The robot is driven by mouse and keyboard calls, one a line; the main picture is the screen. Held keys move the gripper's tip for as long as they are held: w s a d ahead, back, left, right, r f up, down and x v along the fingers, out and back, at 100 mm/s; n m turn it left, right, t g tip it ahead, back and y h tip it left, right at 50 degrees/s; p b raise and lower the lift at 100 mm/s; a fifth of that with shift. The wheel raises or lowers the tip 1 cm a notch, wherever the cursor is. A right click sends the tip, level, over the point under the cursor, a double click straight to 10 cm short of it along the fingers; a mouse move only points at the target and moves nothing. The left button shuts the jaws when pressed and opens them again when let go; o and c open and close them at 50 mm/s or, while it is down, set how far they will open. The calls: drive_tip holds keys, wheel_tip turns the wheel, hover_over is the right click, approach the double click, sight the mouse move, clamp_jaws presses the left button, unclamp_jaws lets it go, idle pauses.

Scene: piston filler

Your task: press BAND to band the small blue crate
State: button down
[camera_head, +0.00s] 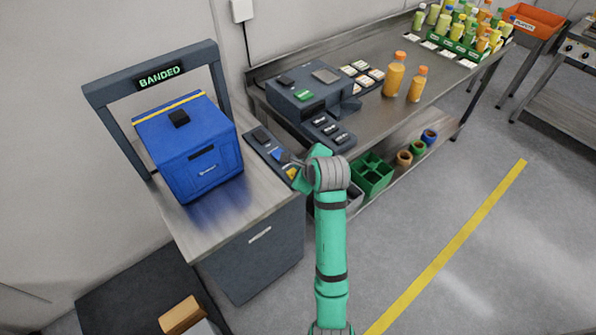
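The sign on the arch (160,76) reads "BANDED" in green. A dark control strip (262,146) lies to the right of the crate, with a blue and a yellow part near its front end. My gripper (289,164) is at that front end, mostly hidden by my green arm. I cannot read the button labels or tell whether it touches one.
A dark filler machine (311,94) with a button pad stands on the steel table to the right. Two orange bottles (394,75) stand beside it. A green crate (371,176) and several coloured rings are on the shelf below. Open floor lies to the right, with a yellow line.

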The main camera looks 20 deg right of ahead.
drive_tip(key=shift+w+a, duration=0.1)
drive_tip(key=shift+w, duration=0.05)
drive_tip(key=shift+d, duration=0.2)
drive_tip(key=shift+a, duration=0.35)
drive_tip(key=shift+d, duration=0.15)
drive_tip(key=shift+f, duration=0.15)
drive_tip(key=shift+s+d+f, duration=0.15)
drive_tip(key=shift+s+f, duration=0.05)
drive_tip(key=shift+f, duration=0.1)
drive_tip(key=shift+w+f, duration=0.1)
drive_tip(key=shift+w, duration=0.05)
idle(0.4)
